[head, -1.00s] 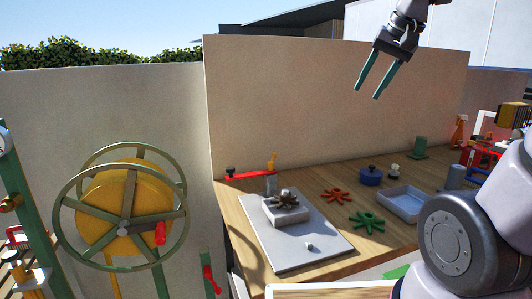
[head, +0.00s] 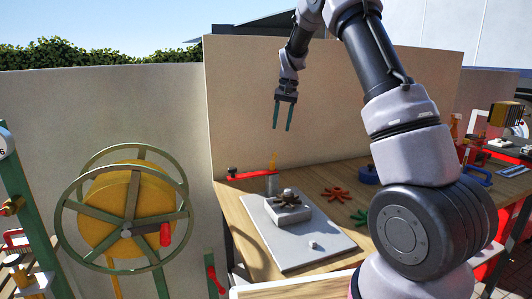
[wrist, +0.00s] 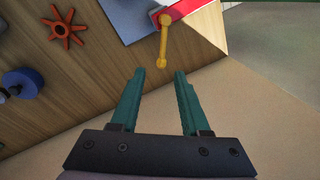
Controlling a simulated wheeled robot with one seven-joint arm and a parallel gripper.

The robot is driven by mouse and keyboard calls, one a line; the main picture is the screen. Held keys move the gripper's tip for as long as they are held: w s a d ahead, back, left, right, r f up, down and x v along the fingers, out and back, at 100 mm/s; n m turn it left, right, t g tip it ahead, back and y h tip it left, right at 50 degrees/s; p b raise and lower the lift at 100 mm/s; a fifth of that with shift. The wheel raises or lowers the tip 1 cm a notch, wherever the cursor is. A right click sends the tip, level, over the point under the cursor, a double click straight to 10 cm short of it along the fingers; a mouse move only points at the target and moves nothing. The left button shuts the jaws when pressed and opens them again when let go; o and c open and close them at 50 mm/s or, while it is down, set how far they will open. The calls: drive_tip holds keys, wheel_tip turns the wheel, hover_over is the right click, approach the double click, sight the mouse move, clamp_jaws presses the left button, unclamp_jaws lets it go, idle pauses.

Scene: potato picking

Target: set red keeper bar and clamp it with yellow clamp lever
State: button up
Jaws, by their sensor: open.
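The red keeper bar (head: 248,175) lies level at the back left of the wooden bench, from a dark knob at its left end to a grey post at its right. The yellow clamp lever (head: 273,161) stands up at the bar's right end. In the wrist view the yellow lever (wrist: 163,42) shows beyond my fingertips, joined to the end of the red bar (wrist: 185,10). My gripper (head: 282,130) is open and empty, pointing down above the lever and apart from it. It also shows in the wrist view (wrist: 160,72).
A grey plate (head: 300,250) with a block and a brown star knob (head: 288,197) stands in front of the bar. A red star knob (head: 335,194) and a blue pot (head: 368,175) lie to the right. A tan wall (head: 330,90) rises behind the bench.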

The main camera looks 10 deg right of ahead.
sight(274, 156)
drive_tip(key=f, duration=0.3)
drive_tip(key=a+f, duration=0.1)
drive_tip(key=f, duration=0.3)
drive_tip(key=w+a+f, duration=0.1)
drive_tip(key=f, duration=0.3)
drive_tip(key=shift+f, duration=0.25)
clamp_jaws()
idle(1.1)
